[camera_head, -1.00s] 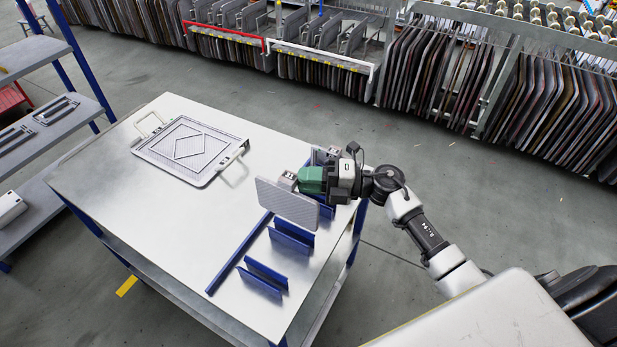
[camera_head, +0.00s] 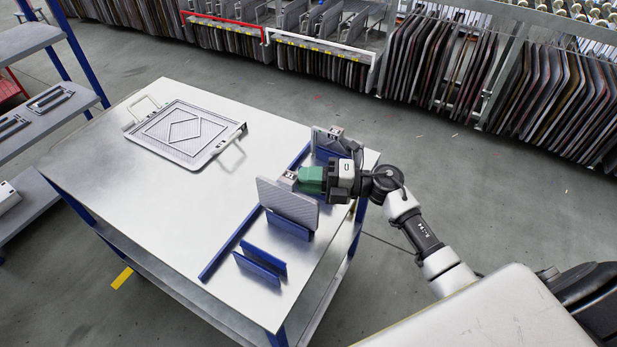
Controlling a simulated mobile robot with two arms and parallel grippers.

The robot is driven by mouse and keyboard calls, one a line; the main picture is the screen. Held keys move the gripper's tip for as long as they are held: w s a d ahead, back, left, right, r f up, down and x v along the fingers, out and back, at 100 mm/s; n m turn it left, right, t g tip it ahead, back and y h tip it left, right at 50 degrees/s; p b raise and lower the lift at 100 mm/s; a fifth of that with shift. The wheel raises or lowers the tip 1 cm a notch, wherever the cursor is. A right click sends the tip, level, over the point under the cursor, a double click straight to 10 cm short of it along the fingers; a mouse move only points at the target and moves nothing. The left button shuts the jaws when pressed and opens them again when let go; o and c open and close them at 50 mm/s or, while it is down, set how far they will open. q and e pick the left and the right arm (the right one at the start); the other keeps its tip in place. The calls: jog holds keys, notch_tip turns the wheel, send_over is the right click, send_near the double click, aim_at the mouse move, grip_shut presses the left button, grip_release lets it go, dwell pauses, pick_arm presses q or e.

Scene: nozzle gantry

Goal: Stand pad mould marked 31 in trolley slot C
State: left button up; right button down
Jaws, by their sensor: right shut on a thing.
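A grey rectangular pad mould (camera_head: 285,203) stands upright on edge at the middle blue slot (camera_head: 288,230) of the table-top trolley (camera_head: 170,228). My right gripper (camera_head: 300,180) is shut on its upper right part, at a small light block. The mould's lower edge is at the slot's front rail; I cannot tell whether it rests on the bottom. No number on the mould and no slot letter is readable. The nearest slot (camera_head: 259,267) is empty. Another grey mould (camera_head: 326,142) stands in the far slot, partly behind my gripper. My left gripper is not in view.
A flat grey tray-like frame with handles (camera_head: 187,132) lies at the trolley's far left. A long blue strip (camera_head: 230,245) runs along the slots' left side. The trolley's left middle is clear. Racks of hanging plates (camera_head: 440,72) stand beyond, shelves (camera_head: 52,118) at left.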

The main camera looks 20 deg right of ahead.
jog(key=shift+f+b, duration=1.4)
jog(key=shift+f, duration=0.55)
jog(key=c, duration=0.9)
grip_release()
jog(key=shift+f, duration=0.1)
jog(key=shift+c, duration=0.2)
jog(key=b+v, duration=0.2)
jog(key=v, duration=0.8)
jog(key=shift+s+d+b, duration=0.25)
jog(key=shift+d+b, duration=0.05)
jog(key=shift+d, duration=0.05)
